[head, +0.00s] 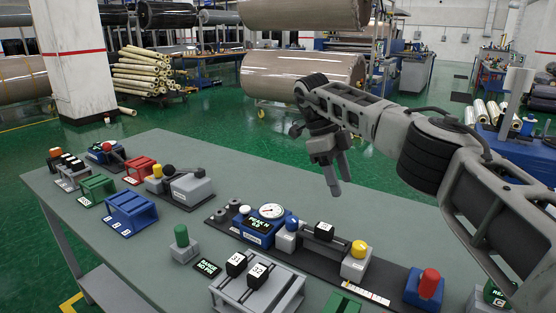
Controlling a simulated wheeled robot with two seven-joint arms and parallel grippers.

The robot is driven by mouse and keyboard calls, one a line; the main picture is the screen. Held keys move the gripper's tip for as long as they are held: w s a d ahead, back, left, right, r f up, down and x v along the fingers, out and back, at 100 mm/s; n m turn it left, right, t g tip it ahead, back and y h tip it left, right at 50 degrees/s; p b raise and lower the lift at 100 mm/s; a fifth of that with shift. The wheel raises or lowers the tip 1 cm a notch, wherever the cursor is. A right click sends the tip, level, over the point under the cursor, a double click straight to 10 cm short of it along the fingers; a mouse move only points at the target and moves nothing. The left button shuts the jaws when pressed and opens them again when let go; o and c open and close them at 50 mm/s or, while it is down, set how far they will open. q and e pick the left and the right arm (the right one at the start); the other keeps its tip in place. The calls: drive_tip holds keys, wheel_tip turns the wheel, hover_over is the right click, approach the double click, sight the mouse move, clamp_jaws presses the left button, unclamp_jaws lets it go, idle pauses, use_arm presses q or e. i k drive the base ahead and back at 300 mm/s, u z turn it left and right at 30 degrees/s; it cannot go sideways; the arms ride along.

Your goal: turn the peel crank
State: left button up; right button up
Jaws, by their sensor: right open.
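The peel tester sits on the grey-green table, with a blue gauge body (258,226) reading "PEAK N" and a round white dial on a long dark base (395,286). A grey block with a yellow knob (359,248) stands toward the right of this base; it may be the crank, but its handle is too small to tell. A blue knob (292,223) is beside the gauge, and a black block marked 31 (324,231) lies between. My right gripper (338,187) is open and empty, pointing down above and behind the tester, apart from it. My left gripper is out of view.
A red-knobbed blue block (425,286) stands at the right. A green-knobbed block (183,244) and a grey rack (258,290) with black blocks are in front. Blue (130,212), green (96,190) and red (139,171) trays lie left. The table's back middle is clear.

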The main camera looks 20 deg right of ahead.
sight(429, 280)
drive_tip(key=k, duration=1.5)
